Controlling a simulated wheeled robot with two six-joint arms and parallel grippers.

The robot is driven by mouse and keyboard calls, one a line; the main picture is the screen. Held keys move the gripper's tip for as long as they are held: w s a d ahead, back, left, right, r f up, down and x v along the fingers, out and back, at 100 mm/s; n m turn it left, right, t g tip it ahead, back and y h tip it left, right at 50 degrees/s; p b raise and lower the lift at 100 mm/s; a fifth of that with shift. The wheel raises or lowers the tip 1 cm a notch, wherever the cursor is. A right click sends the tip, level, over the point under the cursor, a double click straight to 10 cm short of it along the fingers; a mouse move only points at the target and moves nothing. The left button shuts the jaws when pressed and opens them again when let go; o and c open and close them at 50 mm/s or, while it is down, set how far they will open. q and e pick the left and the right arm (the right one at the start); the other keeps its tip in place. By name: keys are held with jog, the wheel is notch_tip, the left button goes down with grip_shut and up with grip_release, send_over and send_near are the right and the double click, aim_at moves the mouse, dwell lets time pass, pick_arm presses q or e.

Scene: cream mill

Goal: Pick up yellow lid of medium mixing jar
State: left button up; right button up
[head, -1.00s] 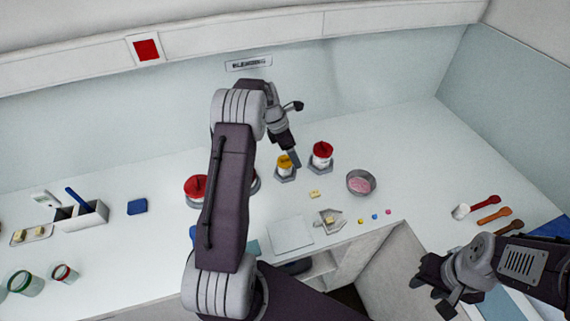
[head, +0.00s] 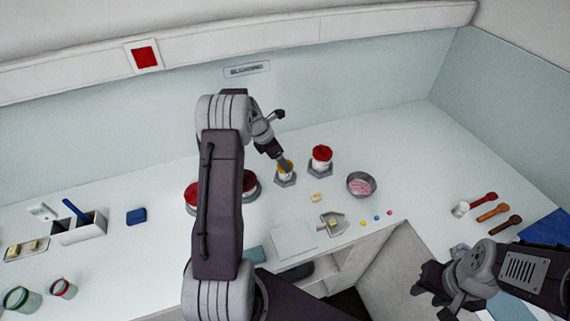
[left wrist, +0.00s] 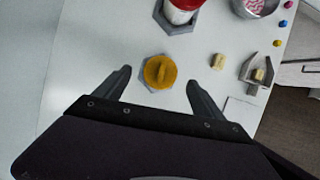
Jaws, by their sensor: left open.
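The yellow lid (left wrist: 160,72) sits on the medium mixing jar, which stands in a grey hexagonal holder (left wrist: 146,84). In the left wrist view my left gripper (left wrist: 160,88) is open, with one finger on each side of the lid and a gap to both. Nothing is between its fingers that I can see it touching. My right gripper (head: 428,287) is at the lower right, away from the jars, and its jaw opening is unclear.
A red-lidded jar (head: 321,155) stands close to the right, with a bowl of pink stuff (head: 361,185) beyond it. Another red-lidded jar (head: 192,194) is partly behind my left arm. A scoop (head: 331,222) and a pale board (head: 293,241) lie nearer the front edge.

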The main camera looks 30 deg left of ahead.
pick_arm(q)
jog(key=x, duration=0.2)
jog(key=shift+w+d+f, duration=0.1)
jog(key=shift+d+f, duration=0.2)
jog(key=shift+w+f, duration=0.1)
jog(key=shift+f, duration=0.1)
jog(key=shift+a, duration=0.15)
jog(key=c, duration=1.4)
jog(key=shift+r, duration=0.1)
